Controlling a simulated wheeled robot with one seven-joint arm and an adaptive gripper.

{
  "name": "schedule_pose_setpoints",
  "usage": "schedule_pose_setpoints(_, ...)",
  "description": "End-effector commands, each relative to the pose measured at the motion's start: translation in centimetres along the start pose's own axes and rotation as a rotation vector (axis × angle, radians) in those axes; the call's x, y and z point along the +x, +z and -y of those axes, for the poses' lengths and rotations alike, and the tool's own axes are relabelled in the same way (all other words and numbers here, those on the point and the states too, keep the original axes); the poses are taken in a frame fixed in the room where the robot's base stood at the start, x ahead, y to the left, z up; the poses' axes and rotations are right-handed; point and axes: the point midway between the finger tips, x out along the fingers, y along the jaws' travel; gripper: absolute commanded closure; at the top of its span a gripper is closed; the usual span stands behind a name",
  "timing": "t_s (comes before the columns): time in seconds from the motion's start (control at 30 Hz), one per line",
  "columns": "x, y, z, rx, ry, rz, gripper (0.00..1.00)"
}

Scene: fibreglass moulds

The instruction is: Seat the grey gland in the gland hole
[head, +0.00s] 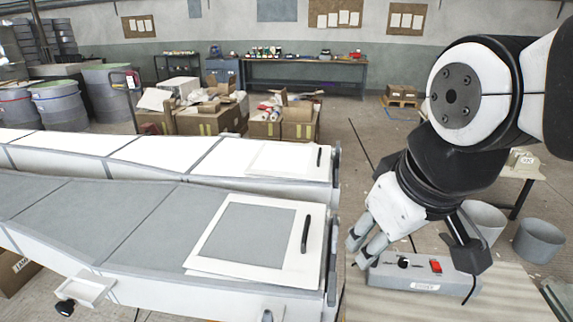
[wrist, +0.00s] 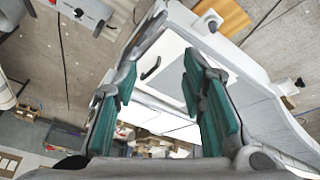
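My gripper (head: 415,258) is at the right of the head view, above and beside a grey control box (head: 425,282). Its two fingers are spread wide. In the wrist view my gripper (wrist: 163,100) shows teal pads well apart, with nothing between them. The box has a black knob and a red switch on top, and a dark cable at its right end. I cannot pick out the grey gland or the gland hole for certain. A small grey fitting (head: 267,316) on the near mould edge is cut off by the frame, and I cannot tell what it is.
A long grey-and-white mould (head: 150,215) fills the left, with a white framed panel (head: 205,262) and black handle (head: 306,234). A second mould (head: 215,155) lies behind. The box stands on a pale tabletop (head: 510,305). Grey bins (head: 540,240) stand at the right.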

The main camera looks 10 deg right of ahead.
Motion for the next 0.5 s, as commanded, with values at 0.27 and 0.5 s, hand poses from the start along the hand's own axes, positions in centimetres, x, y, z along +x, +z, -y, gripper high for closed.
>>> schedule_pose_setpoints(0.27, -2.2, 2.4, -0.6, 0.282, 0.002, -0.075, 0.63)
schedule_pose_setpoints(0.5, -2.2, 2.5, -0.6, 0.296, 0.001, -0.076, 0.63)
